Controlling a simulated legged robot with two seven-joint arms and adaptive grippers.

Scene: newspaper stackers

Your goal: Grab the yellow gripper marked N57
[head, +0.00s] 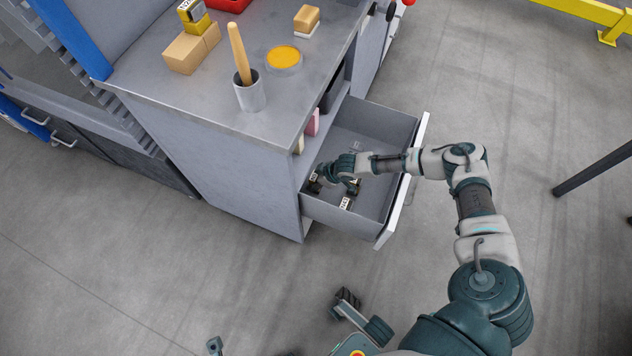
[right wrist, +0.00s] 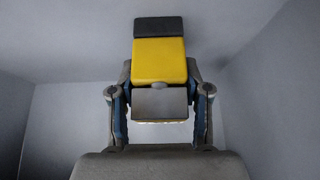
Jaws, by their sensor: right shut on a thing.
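The grey drawer (head: 374,124) is pulled out from the cabinet. My right gripper (head: 336,181) reaches down into it. In the right wrist view, its two fingers stand on either side of a yellow piece (right wrist: 159,60) with a dark end and a grey near end, and the gripper is shut on it. No marking is readable on that piece there. In the head view, a small dark piece with a white label (head: 346,203) lies on the drawer floor just in front of my gripper. Another labelled bit (head: 315,178) shows at my fingers. Their labels are too small to read surely.
The worktop (head: 190,88) above holds a cup with a wooden-handled tool (head: 250,95), a yellow-topped round tin (head: 284,60), tan blocks (head: 190,50) and a labelled yellow piece (head: 193,16). The drawer's front panel (head: 403,190) stands beneath my right forearm. The floor to the right is mostly clear.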

